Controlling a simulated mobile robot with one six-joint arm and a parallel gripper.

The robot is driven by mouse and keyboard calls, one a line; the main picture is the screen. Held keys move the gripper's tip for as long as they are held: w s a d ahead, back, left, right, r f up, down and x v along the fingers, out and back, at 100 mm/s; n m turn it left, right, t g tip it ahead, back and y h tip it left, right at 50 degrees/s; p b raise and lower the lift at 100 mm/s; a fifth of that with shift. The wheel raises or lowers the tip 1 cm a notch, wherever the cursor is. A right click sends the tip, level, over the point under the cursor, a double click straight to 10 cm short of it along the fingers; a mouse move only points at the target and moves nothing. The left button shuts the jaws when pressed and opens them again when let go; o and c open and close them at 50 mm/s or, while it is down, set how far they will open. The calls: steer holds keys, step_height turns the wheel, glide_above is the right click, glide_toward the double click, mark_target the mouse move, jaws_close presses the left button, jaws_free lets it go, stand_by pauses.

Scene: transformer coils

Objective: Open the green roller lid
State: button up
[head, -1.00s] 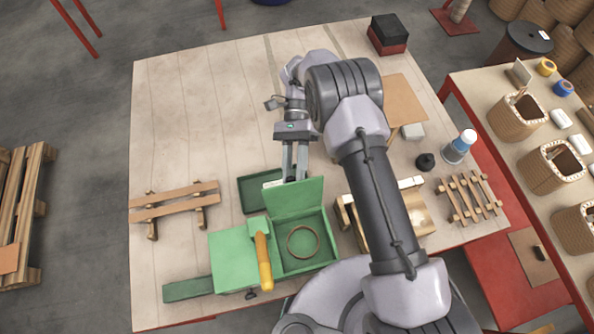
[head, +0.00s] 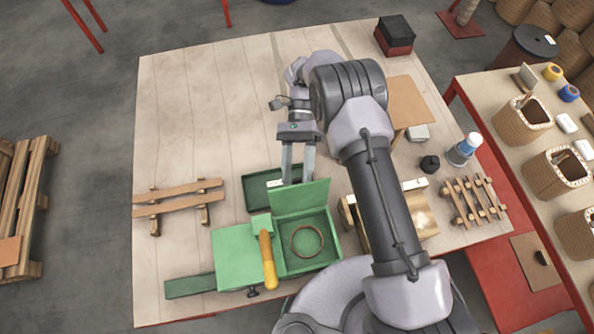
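The green box (head: 336,245) stands near the front middle of the table, with a brown ring (head: 307,241) inside it. Its green lid (head: 300,197) stands raised along the back edge, leaving the box open from above. A green block (head: 237,255) and a yellow handle (head: 267,260) are beside it on the left. My gripper (head: 298,178) points down just behind the raised lid. Its two fingers are apart with a gap between them.
A dark green tray (head: 256,190) lies behind the box, close to my gripper. A wooden rack (head: 178,198) stands at left. A wooden piece (head: 420,215), a small slatted rack (head: 474,200) and a bottle (head: 463,150) are at right. The back left table is clear.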

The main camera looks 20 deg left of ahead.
stand_by(0.3)
steer(key=s+d+r+p, duration=0.1)
steer(key=s+d+r, duration=0.4)
steer(key=s+d, duration=0.5)
steer(key=shift+s, duration=1.25)
